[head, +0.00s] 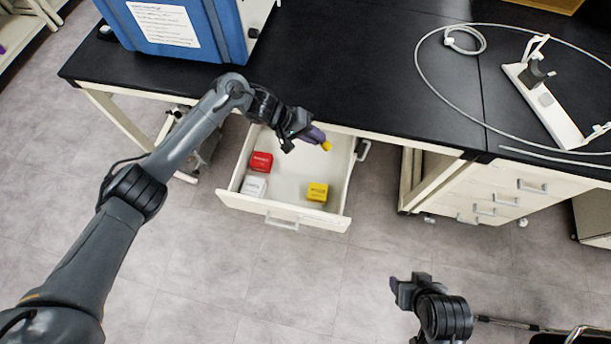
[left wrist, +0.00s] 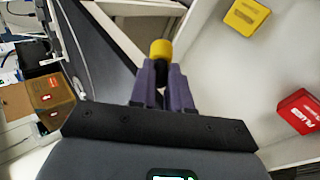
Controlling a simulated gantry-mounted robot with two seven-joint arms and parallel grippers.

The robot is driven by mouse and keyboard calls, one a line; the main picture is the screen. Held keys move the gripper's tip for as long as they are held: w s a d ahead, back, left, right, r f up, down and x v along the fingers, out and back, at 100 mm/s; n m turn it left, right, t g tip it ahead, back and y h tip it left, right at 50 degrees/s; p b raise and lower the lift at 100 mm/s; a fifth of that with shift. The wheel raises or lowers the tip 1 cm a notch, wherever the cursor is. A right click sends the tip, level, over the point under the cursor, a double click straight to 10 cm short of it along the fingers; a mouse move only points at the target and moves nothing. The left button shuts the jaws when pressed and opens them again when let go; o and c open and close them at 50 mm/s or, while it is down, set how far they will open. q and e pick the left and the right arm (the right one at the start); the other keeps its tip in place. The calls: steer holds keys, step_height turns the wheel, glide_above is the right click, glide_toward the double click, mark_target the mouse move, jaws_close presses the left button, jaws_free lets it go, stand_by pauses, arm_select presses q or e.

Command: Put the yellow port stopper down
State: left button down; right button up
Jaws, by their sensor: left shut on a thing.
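The yellow port stopper (head: 326,146) is at the tip of my left gripper (head: 316,136), above the back of the open drawer (head: 283,216). In the left wrist view the stopper (left wrist: 161,50) shows as a short yellow cylinder between the purple fingertips (left wrist: 162,78), which are shut on it. Its lower part is hidden by the fingers. A yellow box (head: 317,192) lies in the drawer at the right, and it also shows in the left wrist view (left wrist: 246,15). My right gripper (head: 405,290) is over the floor, away from the drawer; its finger gap is not clear.
The drawer also holds a red box (head: 261,162) and a white box (head: 253,186) at the left. The black bench top (head: 370,75) is behind it. A blue machine (head: 180,28) stands at the bench's left, and a hose (head: 428,87) lies at the right.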

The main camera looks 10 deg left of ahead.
arm_select(q)
steer(key=s+f+b, duration=0.3)
steer(key=f+b, duration=0.4)
steer(key=f, duration=0.6)
steer(key=a+f+b, duration=0.2)
steer(key=a+f, duration=0.1)
steer(key=s+a+f+b, duration=0.1)
steer(key=a+f+b, duration=0.1)
steer(key=a+f, duration=0.2)
steer(key=s+a+f+b, duration=0.1)
steer(key=a+f+b, duration=0.1)
steer(key=a+f, duration=0.1)
steer(key=shift+s+a+f, duration=0.25)
steer(key=shift+a+f, duration=0.1)
steer(key=shift+f, duration=0.2)
steer(key=shift+f, duration=0.45)
steer(key=c, duration=1.1)
jaws_free()
steer(key=shift+r, duration=0.15)
